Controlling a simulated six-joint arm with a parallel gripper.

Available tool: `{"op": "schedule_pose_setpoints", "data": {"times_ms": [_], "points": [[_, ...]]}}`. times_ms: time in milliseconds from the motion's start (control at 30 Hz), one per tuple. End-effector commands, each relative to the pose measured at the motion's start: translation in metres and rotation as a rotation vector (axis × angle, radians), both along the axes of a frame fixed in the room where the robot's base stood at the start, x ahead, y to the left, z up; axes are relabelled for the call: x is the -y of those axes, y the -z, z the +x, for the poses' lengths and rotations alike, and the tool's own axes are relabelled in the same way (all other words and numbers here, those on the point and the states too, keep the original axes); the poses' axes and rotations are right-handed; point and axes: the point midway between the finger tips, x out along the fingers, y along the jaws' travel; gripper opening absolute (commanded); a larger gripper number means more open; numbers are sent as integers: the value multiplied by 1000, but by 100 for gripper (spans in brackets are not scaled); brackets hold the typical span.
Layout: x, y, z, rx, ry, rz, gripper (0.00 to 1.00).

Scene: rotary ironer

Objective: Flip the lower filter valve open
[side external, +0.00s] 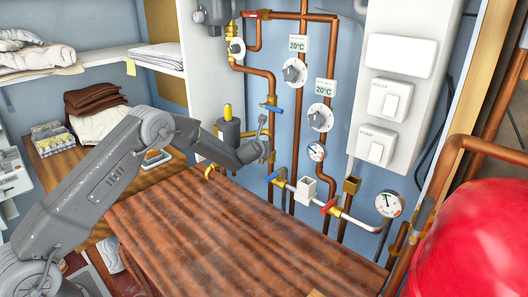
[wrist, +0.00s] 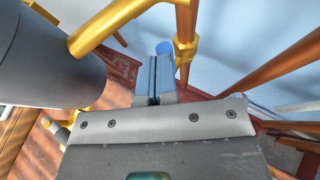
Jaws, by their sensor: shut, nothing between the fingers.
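My gripper (side external: 264,150) is beside the vertical copper pipe right of the dark grey filter (side external: 229,132). In the wrist view its two fingers (wrist: 154,80) are pressed together, with nothing between them. Just past the fingertips is the rounded blue end of a valve handle (wrist: 165,48), next to a brass fitting (wrist: 183,50) on a copper pipe. I cannot tell whether the fingers touch it. A higher valve with a blue lever (side external: 271,108) sits above on the same pipe.
The filter body (wrist: 45,55) and a brass pipe (wrist: 105,25) are close on the left in the wrist view. A wooden worktop (side external: 230,235) lies below. A red tank (side external: 475,240) is far right.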

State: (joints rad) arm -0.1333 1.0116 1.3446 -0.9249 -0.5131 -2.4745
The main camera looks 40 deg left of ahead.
Motion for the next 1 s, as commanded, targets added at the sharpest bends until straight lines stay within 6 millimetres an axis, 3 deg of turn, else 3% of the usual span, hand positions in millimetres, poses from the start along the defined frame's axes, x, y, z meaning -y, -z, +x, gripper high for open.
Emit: {"op": "schedule_pose_setpoints", "data": {"times_ms": [767, 1000], "points": [[16, 7, 0, 0, 1, 0, 0], [26, 6, -15, -1, 2, 0, 0]]}}
